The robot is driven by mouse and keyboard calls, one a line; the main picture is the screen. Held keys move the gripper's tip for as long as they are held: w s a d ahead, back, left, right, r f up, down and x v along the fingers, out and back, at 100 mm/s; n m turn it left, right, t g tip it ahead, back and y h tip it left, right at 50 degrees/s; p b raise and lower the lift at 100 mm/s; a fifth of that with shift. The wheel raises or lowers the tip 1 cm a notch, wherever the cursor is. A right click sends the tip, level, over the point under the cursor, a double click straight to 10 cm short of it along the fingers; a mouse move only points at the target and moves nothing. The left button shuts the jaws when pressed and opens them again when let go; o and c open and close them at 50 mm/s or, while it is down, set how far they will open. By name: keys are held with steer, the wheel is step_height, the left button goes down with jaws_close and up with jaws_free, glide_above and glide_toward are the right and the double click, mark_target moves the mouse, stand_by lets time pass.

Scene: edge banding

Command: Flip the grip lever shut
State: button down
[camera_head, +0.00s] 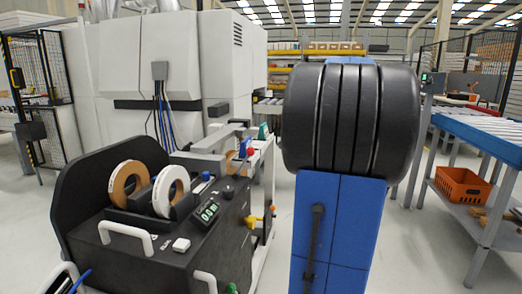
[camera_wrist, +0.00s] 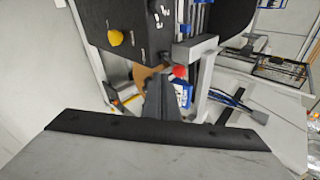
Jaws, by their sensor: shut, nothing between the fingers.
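The dark bench machine (camera_head: 150,235) stands at the lower left in the head view, with a small red knob (camera_head: 250,152) at its far right end. In the wrist view the red knob (camera_wrist: 180,71) is round and sits just beyond my fingertips, slightly to their right. It looks like the end of the grip lever, but the lever's arm and its position are hard to make out. My gripper (camera_wrist: 160,82) is shut and empty, pointing at this area. Whether it touches the knob I cannot tell.
Two white-and-brown tape rolls (camera_head: 170,190) stand on the machine. A yellow knob (camera_head: 252,221) sticks out of its side and shows in the wrist view (camera_wrist: 115,38). A roller table (camera_head: 485,135) with an orange crate (camera_head: 461,188) beneath is at right.

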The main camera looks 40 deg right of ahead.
steer(key=d, duration=0.2)
steer(key=r, duration=0.1)
steer(key=shift+s+d+m, duration=0.25)
steer(key=shift+d+m, duration=0.05)
steer(key=shift+d, duration=0.1)
steer(key=shift+f, duration=0.15)
steer(key=w+a+f, duration=0.4)
steer(key=w+f, duration=0.1)
steer(key=w, duration=0.5)
steer(key=shift+w+f, duration=0.3)
steer(key=shift+w, duration=0.05)
steer(key=shift+w+a, duration=0.1)
